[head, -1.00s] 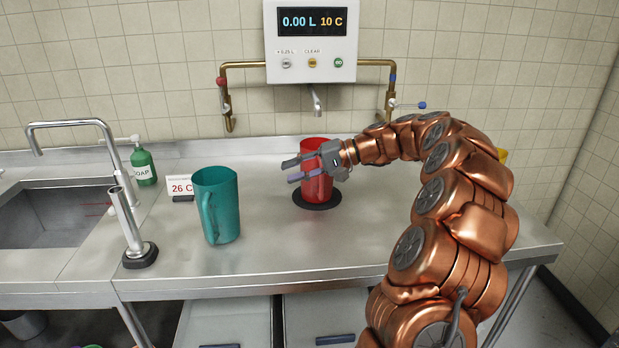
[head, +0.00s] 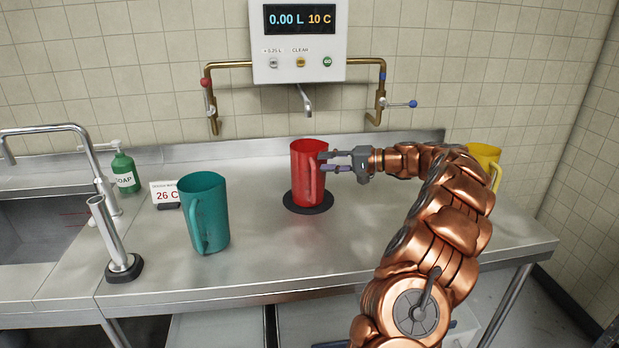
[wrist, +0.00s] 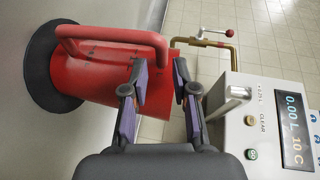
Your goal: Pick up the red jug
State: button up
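The red jug (head: 306,172) stands upright on a round black pad (head: 296,207) on the steel counter, under the tap. Its handle is on the side toward the head camera. My gripper (head: 322,162) is at the jug's upper right, fingers apart and pointing left, with the tips overlapping the jug's right edge. In the wrist view the jug (wrist: 100,75) lies sideways with its handle (wrist: 115,36) at the top. Its rim end reaches behind the gap between my fingers (wrist: 158,72). I cannot tell whether they touch it.
A teal jug (head: 207,212) stands to the left, near a temperature card (head: 165,193), soap bottle (head: 124,172) and sink. A yellow jug (head: 484,158) is partly behind my arm. The water dispenser (head: 299,42) with its spout (head: 306,100) hangs above the red jug.

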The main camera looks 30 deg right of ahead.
aim_at(312, 160)
jog(key=shift+p+x, duration=0.7)
jog(key=shift+x, duration=1.65)
jog(key=shift+s+a+r, duration=0.1)
jog(key=shift+s+a, duration=0.05)
grip_shut()
